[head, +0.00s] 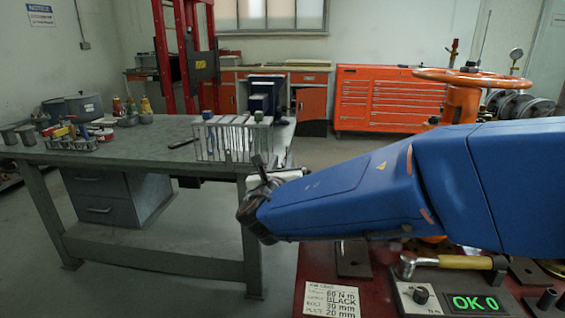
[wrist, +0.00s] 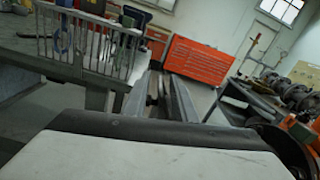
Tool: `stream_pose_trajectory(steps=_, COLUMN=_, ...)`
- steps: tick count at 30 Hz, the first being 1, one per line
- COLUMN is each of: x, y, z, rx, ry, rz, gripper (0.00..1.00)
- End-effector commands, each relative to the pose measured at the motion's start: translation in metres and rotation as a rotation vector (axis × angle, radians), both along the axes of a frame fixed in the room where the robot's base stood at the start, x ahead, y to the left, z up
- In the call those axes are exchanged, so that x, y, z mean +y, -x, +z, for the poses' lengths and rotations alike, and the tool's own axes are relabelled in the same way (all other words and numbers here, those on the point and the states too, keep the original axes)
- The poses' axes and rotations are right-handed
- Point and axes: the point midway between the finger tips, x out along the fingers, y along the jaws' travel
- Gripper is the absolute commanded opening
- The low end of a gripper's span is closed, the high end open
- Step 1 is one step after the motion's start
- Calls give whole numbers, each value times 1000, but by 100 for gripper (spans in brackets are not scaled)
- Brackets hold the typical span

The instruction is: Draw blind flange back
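The orange gate valve shows in the head view by its handwheel (head: 472,78) and the upper part of its body (head: 461,105), behind my blue arm. My arm hides most of the valve, and I cannot make out the blind flange in either view. My gripper (wrist: 160,76) shows in the wrist view as two grey fingers with a gap between them and nothing clearly held. It points toward the red tool cabinet, apart from the valve. In the head view the gripper is mostly hidden behind the arm's end.
A grey workbench (head: 150,152) with a wire-like rack (head: 232,138) stands at left. Grey flanges (head: 520,105) lie at right. Floor is free between.

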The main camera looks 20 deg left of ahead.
Motion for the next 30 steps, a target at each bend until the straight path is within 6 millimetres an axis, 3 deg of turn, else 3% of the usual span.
stream_pose_trajectory(steps=5, x=0, y=0, z=0, rx=0, ry=0, rz=0, gripper=25)
stream_pose_trajectory(steps=8, x=0, y=0, z=0, rx=0, ry=0, rz=0, gripper=1)
stream_pose_trajectory(steps=9, x=0, y=0, z=0, rx=0, ry=0, rz=0, gripper=0)
stream_pose_trajectory(steps=26, x=15, y=4, z=-1, rx=0, ry=0, rz=2, gripper=0)
stream_pose_trajectory(steps=27, x=15, y=4, z=-1, rx=0, ry=0, rz=2, gripper=18)
stream_pose_trajectory(steps=28, x=15, y=4, z=-1, rx=0, ry=0, rz=2, gripper=25)
stream_pose_trajectory(steps=30, x=15, y=4, z=-1, rx=0, ry=0, rz=2, gripper=25)
